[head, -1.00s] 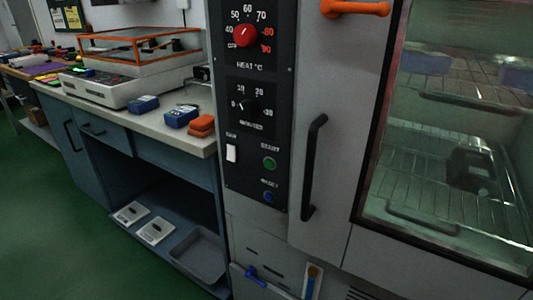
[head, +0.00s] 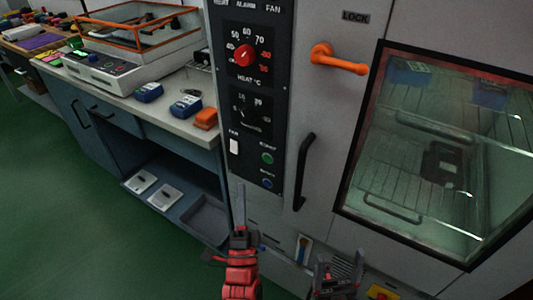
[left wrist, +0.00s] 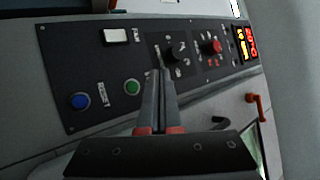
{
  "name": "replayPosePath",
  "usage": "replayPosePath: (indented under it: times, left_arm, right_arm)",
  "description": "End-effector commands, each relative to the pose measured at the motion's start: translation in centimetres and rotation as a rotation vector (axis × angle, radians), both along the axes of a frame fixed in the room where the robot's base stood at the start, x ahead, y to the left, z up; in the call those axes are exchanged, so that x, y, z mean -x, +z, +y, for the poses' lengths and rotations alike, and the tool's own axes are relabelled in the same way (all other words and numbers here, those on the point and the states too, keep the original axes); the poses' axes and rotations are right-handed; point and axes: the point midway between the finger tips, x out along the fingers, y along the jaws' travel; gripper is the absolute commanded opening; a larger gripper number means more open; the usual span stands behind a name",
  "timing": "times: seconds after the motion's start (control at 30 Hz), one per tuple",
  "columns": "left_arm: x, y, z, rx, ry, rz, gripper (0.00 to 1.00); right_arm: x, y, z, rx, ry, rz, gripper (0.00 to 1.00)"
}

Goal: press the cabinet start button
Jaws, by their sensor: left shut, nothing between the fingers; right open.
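The green start button (head: 267,158) sits low on the black control panel of the cabinet, just above the blue reset button (head: 267,183). In the left wrist view the start button (left wrist: 132,87) is left of the fingers and the reset button (left wrist: 80,101) further left. My left gripper (head: 240,192) is shut and empty, pointing up in front of the panel's lower left part; its closed fingers (left wrist: 159,80) are apart from the button in the picture. My right gripper (head: 338,268) is open at the bottom of the head view, below the cabinet door.
The black door handle (head: 304,165) and orange lock lever (head: 338,60) stick out right of the panel. A red knob (head: 244,55) and white fan switch (head: 234,146) are on the panel. A bench (head: 140,104) with blue devices stands on the left.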

Motion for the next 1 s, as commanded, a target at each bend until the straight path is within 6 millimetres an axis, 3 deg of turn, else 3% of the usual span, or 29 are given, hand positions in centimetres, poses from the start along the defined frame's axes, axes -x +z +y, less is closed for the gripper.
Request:
replayPosePath:
  times: [0.37,0.77,1.0]
  left_arm:
    - [-0.7,-0.2,-0.4,0.003,0.0,-0.004,0.0]
    - [-5.0,-0.2,-3.6,0.004,0.001,-0.008,0.0]
    - [-6.8,0.1,-4.8,0.003,0.0,-0.004,0.0]
  right_arm:
    - [0.0,-0.6,0.0,0.0,0.0,0.0,0.8]
    - [0.0,-3.2,0.0,0.0,0.0,0.0,0.8]
    - [0.0,-2.7,0.0,0.0,0.0,0.0,0.8]
